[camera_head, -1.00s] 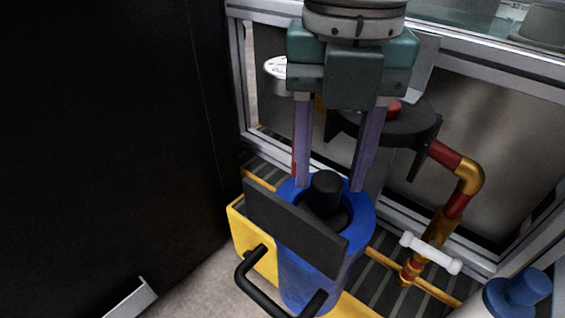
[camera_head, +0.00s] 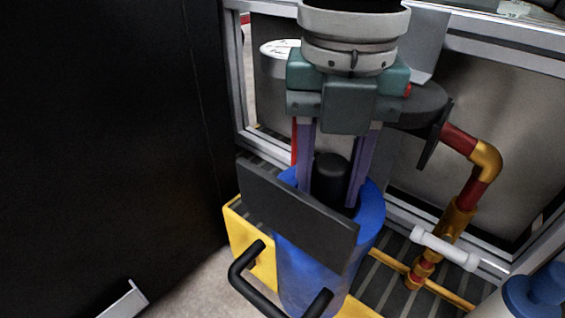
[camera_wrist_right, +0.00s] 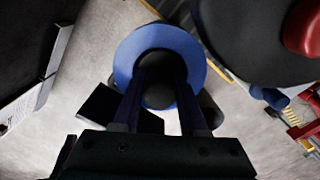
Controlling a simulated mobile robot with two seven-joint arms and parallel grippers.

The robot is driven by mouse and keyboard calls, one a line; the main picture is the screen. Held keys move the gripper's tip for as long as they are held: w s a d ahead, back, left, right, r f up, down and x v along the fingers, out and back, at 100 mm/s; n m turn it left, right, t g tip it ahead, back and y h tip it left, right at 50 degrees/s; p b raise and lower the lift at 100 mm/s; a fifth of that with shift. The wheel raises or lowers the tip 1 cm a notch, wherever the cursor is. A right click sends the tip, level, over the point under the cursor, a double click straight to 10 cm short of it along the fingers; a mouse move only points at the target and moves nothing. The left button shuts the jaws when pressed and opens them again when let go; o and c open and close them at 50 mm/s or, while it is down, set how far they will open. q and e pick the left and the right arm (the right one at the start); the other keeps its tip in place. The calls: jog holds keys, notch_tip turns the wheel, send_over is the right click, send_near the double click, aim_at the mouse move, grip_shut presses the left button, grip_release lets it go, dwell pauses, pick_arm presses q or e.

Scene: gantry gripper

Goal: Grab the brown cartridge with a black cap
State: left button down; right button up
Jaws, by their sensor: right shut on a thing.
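A black cap (camera_head: 331,178) stands in the open top of a blue cylinder (camera_head: 310,268). No brown surface shows; whatever is below the cap is hidden inside the blue cylinder. My right gripper (camera_head: 329,192) points down from above, with one finger on each side of the cap, shut on it. In the right wrist view the cap (camera_wrist_right: 158,92) lies between the two fingers, inside the blue ring (camera_wrist_right: 197,52). My left gripper is not in view.
A black plate (camera_head: 295,215) and black handle (camera_head: 245,265) are at the front of the blue cylinder, over a yellow-edged base (camera_head: 240,238). Red and gold pipes (camera_head: 470,190) stand at right. A dark panel (camera_head: 90,150) fills the left. A metal frame (camera_head: 480,45) runs behind.

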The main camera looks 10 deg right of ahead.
grip_shut()
dwell(0.9)
jog(key=shift+r, duration=0.15)
